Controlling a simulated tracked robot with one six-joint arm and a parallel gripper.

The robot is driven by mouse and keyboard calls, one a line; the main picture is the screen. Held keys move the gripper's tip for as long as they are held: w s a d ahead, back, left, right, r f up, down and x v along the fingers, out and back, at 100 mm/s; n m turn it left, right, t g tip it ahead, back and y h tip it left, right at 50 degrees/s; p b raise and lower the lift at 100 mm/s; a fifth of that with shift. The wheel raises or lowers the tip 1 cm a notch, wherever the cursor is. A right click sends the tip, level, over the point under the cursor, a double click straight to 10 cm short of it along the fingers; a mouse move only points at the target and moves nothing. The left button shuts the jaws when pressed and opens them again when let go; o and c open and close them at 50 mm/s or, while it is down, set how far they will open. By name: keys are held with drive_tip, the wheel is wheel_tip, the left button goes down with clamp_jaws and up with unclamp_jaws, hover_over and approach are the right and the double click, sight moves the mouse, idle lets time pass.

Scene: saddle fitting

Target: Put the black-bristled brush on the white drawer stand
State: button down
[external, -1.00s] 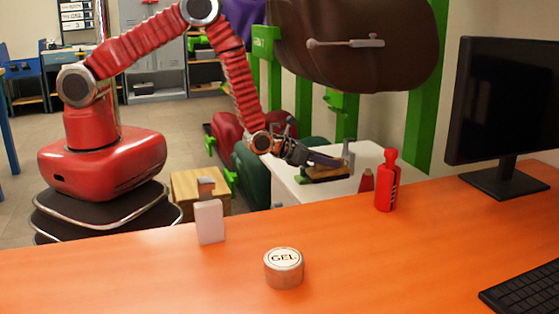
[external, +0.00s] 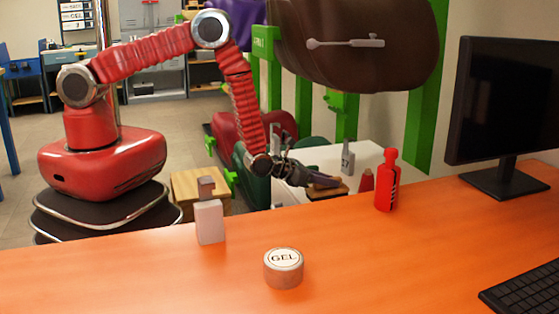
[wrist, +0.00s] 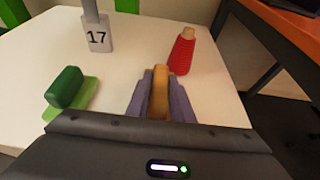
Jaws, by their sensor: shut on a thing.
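My gripper (wrist: 161,100) is shut on a brown wooden-backed brush, whose tan end (wrist: 161,75) shows between the purple fingers in the wrist view. In the external view my gripper (external: 325,184) is low over the near part of the white stand top (external: 357,156), with the brown brush (external: 340,190) just at its tips. The bristles are hidden, so their colour does not show. The white top (wrist: 120,68) fills much of the wrist view. I cannot tell if the brush touches it. The stand's drawers are hidden.
The orange counter (external: 400,240) bears a red bottle (external: 386,182) and a gel tin (external: 284,268).

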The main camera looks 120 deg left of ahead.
drive_tip(key=shift+f, duration=0.25)
drive_tip(key=shift+f, duration=0.1)
drive_tip(key=c, duration=1.6)
unclamp_jaws()
drive_tip(key=shift+o, duration=0.2)
drive_tip(key=v, duration=1.2)
